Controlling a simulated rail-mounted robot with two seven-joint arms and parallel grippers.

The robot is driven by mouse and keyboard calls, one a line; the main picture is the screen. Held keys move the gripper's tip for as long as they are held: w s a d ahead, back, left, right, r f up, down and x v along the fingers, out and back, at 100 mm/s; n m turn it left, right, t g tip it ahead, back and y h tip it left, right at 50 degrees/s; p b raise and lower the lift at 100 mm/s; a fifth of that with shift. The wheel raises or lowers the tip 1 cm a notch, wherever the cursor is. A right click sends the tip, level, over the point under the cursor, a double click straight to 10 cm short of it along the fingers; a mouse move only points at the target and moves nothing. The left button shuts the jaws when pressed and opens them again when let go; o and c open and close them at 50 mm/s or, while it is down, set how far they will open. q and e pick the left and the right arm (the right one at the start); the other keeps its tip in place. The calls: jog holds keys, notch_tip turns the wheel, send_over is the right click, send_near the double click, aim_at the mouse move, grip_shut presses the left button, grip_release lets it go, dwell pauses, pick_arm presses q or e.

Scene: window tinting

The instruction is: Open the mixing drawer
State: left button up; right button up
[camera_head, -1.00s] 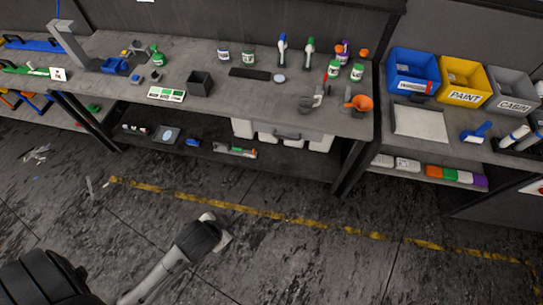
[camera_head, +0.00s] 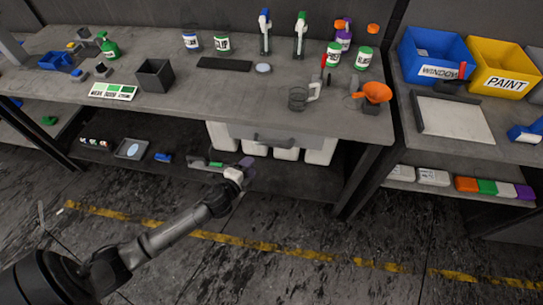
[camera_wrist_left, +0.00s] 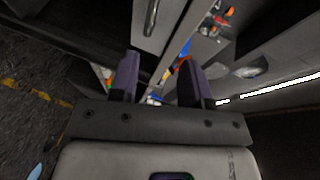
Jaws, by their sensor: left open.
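The mixing drawer (camera_head: 296,135) is a grey front under the middle table's top, with a dark bar handle (camera_head: 273,141). It looks shut. In the left wrist view the handle (camera_wrist_left: 151,17) shows at the top, beyond the fingers. My left gripper (camera_head: 243,167) is open, in front of the lower shelf, below and a little left of the handle, apart from it. In the left wrist view its two purple-grey fingers (camera_wrist_left: 158,75) are spread with nothing held between them. My right gripper is not in view.
White bins (camera_head: 287,154) hang below the drawer. A lower shelf (camera_head: 190,150) holds small tools. The floor in front is clear.

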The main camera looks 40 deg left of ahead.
aim_at(270, 146)
pick_arm(q)
jog(key=shift+m+t+h, duration=0.4)
jog(key=shift+m, duration=0.3)
jog(key=w+f+b, duration=0.1)
jog(key=w, duration=0.4)
jog(key=w+a+f+b, duration=0.1)
jog(key=w+f+b, duration=0.1)
jog(key=w, duration=0.3)
jog(key=w+a+f+b, duration=0.1)
jog(key=w, duration=0.4)
jog(key=shift+a+f, duration=0.1)
jog(key=shift+f, duration=0.2)
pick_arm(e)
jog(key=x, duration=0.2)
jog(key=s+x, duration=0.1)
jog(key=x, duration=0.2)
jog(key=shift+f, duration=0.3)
pick_arm(q)
grip_shut()
